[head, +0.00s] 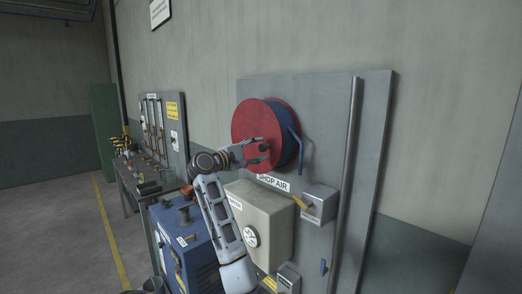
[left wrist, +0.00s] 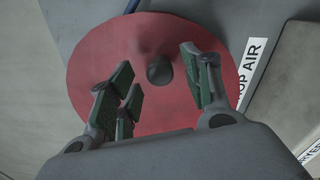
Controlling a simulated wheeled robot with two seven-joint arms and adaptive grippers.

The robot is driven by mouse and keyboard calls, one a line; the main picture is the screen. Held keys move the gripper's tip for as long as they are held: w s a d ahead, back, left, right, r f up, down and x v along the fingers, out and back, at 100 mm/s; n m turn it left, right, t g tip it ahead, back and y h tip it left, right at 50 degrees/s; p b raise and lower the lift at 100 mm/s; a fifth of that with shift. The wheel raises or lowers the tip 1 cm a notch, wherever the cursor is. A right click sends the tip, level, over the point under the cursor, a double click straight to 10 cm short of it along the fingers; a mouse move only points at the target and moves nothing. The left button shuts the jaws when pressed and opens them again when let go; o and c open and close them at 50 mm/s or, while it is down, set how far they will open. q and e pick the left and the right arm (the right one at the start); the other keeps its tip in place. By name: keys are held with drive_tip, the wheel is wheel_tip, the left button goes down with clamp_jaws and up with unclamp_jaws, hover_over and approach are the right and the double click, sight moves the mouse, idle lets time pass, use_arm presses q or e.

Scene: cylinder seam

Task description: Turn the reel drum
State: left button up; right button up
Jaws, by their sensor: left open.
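The reel drum (head: 250,112) is a round red disc with blue hose (head: 292,125) wound behind it, mounted upright on a grey wall panel. My left gripper (head: 265,151) is open in front of the lower right part of the red face. In the left wrist view the drum's red face (left wrist: 100,55) fills the middle. A dark round knob (left wrist: 159,71) on the face shows between the spread fingers, with space on both sides. The fingers hide part of the lower face. Whether the fingertips touch the drum cannot be told. My right gripper is not in view.
A SHOP AIR label (head: 273,183), a grey box with a yellow handle (head: 318,203) and a beige box (head: 262,215) sit below the drum. A vertical pipe (head: 346,180) runs to the right. A blue machine (head: 186,245) and a workbench (head: 145,185) stand left.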

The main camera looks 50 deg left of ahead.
use_arm(q)
drive_tip(key=s+d, duration=0.1)
drive_tip(key=s, duration=0.8)
drive_tip(key=shift+f, duration=0.2)
